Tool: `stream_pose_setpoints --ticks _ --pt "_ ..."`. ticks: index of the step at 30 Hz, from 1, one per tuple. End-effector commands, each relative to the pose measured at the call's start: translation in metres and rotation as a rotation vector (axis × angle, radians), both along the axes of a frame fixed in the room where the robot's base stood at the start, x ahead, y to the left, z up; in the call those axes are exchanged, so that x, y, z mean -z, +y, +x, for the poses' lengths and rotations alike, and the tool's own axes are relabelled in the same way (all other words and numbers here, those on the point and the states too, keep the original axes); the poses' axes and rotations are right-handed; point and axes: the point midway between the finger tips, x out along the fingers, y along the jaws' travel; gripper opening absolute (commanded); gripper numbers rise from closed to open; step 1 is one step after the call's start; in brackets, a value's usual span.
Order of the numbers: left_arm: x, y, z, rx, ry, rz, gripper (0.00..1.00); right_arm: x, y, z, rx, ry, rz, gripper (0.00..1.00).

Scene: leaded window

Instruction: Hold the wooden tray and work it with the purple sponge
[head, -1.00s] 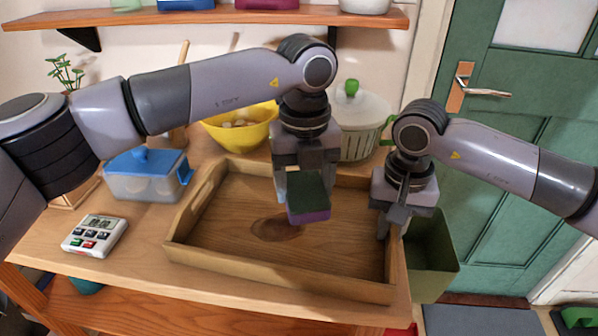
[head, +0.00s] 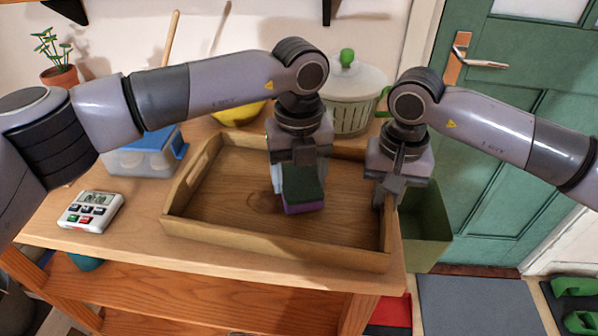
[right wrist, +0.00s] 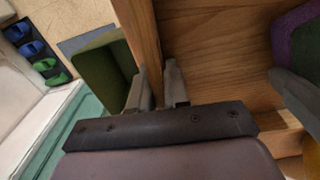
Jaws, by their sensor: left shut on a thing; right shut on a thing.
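The wooden tray (head: 230,238) lies on the table, with a small, faint dark stain (head: 263,202) on its floor, left of the sponge. The purple sponge (head: 304,208) has a dark green upper layer. My left gripper (head: 298,172) is shut on it over the middle of the tray; whether it touches the floor I cannot tell. My right gripper (head: 388,193) is shut on the tray's right wall. In the right wrist view the fingers (right wrist: 158,88) straddle that wall (right wrist: 140,35), and the sponge (right wrist: 283,40) shows at the upper right.
A white timer (head: 91,211) and a blue-lidded box (head: 140,158) stand left of the tray. Behind it are a yellow bowl (head: 235,115), mostly hidden, and a lidded white pot (head: 350,95). A green bin (head: 428,230) stands right of the table. The table's front edge is clear.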

Motion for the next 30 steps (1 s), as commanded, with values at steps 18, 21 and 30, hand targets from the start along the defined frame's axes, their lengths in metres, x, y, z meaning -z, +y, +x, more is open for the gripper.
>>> stream_pose_setpoints --ticks 18,21,30 --pt "0.01 0.0 0.0 0.0 0.0 0.0 0.43 -0.001 0.0 0.0 0.0 -0.002 0.002 0.0" --pt "0.012 0.0 0.0 0.0 0.0 0.0 0.43 -0.001 0.0 0.0 0.0 -0.002 0.002 0.0" --pt "0.018 0.0 0.0 0.0 0.0 0.001 0.43 -0.001 0.0 0.0 0.0 -0.002 0.002 0.0"
